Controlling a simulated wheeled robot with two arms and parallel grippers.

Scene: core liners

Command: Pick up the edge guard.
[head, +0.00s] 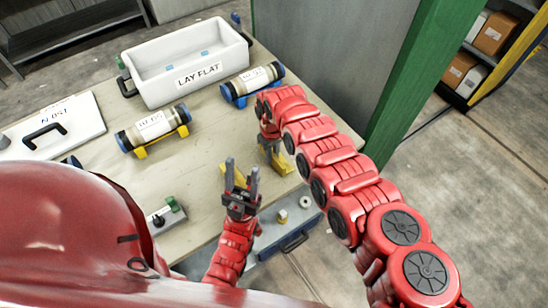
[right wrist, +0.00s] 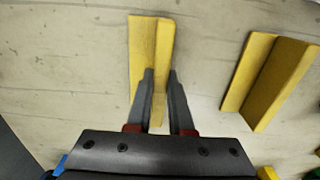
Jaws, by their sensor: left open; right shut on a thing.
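In the right wrist view, a yellow L-shaped edge guard (right wrist: 143,45) stands between the fingers of my right gripper (right wrist: 161,75). The gripper is shut on its near part, one finger on each side of the upright flange. I cannot tell whether the guard touches the table. A second yellow edge guard (right wrist: 272,82) lies to the right, apart from the gripper. In the head view, yellow guard parts (head: 283,166) show below my right gripper (head: 269,140), partly hidden by it. My left gripper (head: 242,172) is open and empty, left of the yellow parts.
A wooden table (head: 205,150) holds a white "LAY FLAT" tray (head: 185,90) and two capped core tubes, one left (head: 153,127) and one right (head: 253,84). A white lid (head: 75,125) lies at left. A green post (head: 410,90) stands beyond the right edge.

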